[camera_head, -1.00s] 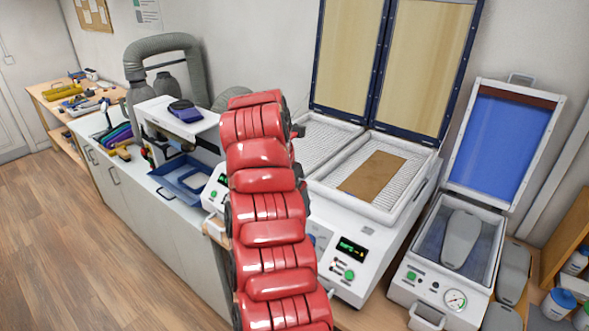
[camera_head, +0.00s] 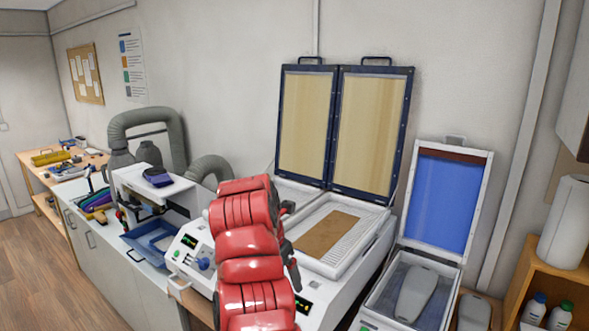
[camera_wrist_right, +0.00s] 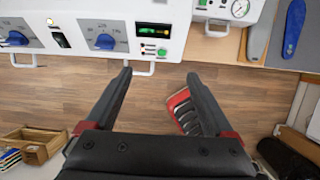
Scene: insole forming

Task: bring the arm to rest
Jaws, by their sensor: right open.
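My red arm rises from the bottom middle of the head view, in front of the white heating machine (camera_head: 345,262). Dark parts show at the arm's upper right side, but its fingertips cannot be made out there. In the right wrist view my right gripper (camera_wrist_right: 158,76) is open, with nothing between its fingertips. Its fingers point towards the machine's front panel and handle, with wood floor below. A red and black part shows by the right-hand finger; I cannot tell what it is. My left gripper is in neither view.
A tan sheet (camera_head: 326,232) lies on the heating machine under its raised twin lids. To the right, an open press with a blue membrane (camera_head: 441,202) holds a grey form (camera_head: 416,292). A blue tray (camera_head: 140,243) stands at left. Floor (camera_head: 40,270) is clear.

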